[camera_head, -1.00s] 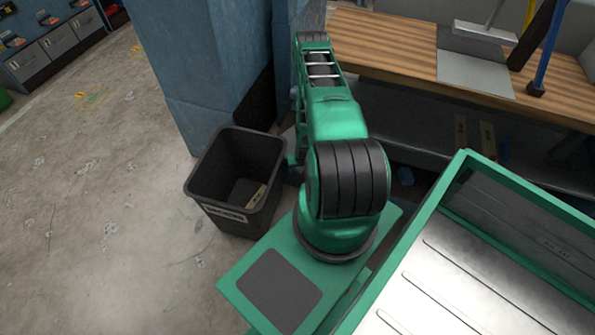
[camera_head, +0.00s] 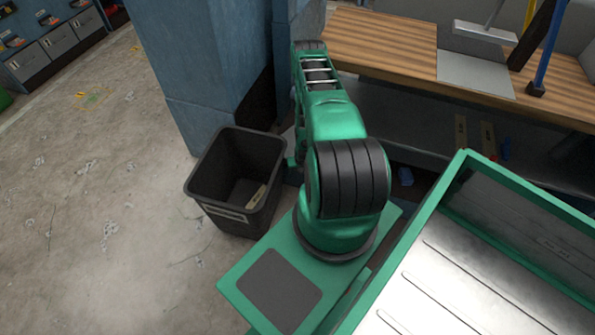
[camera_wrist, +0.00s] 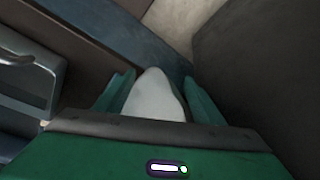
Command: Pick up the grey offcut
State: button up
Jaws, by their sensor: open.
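My gripper (camera_wrist: 157,95) shows in the wrist view with its two green fingers apart. A pale grey, rounded piece (camera_wrist: 155,97) shows between the fingers; I cannot tell whether it is the grey offcut or whether the fingers touch it. In the head view my gripper is hidden behind my own green arm. No piece there can be surely named the grey offcut.
A black bin (camera_head: 218,192) with a tan piece (camera_head: 258,196) inside stands left of my arm, beside a blue column (camera_head: 205,75). A wooden bench (camera_head: 385,50) with a grey plate (camera_head: 475,75) is behind. A green-rimmed metal tray (camera_head: 405,240) is at right. The left floor is open.

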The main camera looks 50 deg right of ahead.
jog(key=shift+f, duration=0.15)
grip_shut()
dwell(0.4)
notch_tip(320, 180, up, 12)
dwell(0.6)
